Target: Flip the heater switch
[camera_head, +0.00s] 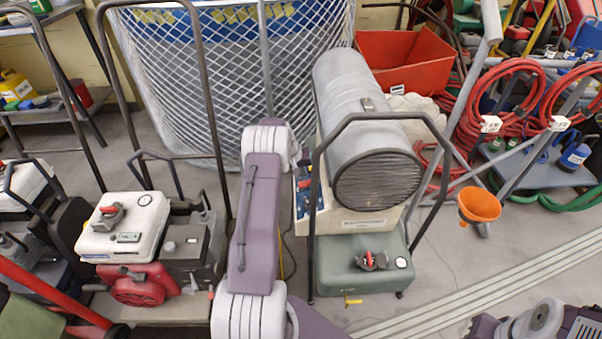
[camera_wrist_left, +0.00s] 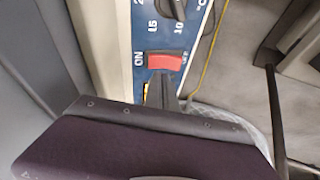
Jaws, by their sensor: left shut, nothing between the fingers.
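The heater (camera_head: 355,95) is a grey drum with a dark round grille on a beige housing and a green-grey tank. Its blue side panel (camera_head: 303,203) is partly hidden by my left arm. In the left wrist view, the red heater switch (camera_wrist_left: 164,61) sits on this panel with "ON" printed at its left end. A black dial (camera_wrist_left: 174,8) is above it. My left gripper (camera_wrist_left: 162,90) is shut and empty, its dark fingertips right at the switch's lower edge. I cannot tell whether they touch it. In the head view my left gripper (camera_head: 304,161) is beside the panel.
A dark tube frame (camera_head: 318,220) surrounds the heater. A wire-mesh cage (camera_head: 230,60) stands behind, and a white-and-red engine unit (camera_head: 125,230) is at left. An orange funnel (camera_head: 479,205) is at right. Open floor lies right of the heater.

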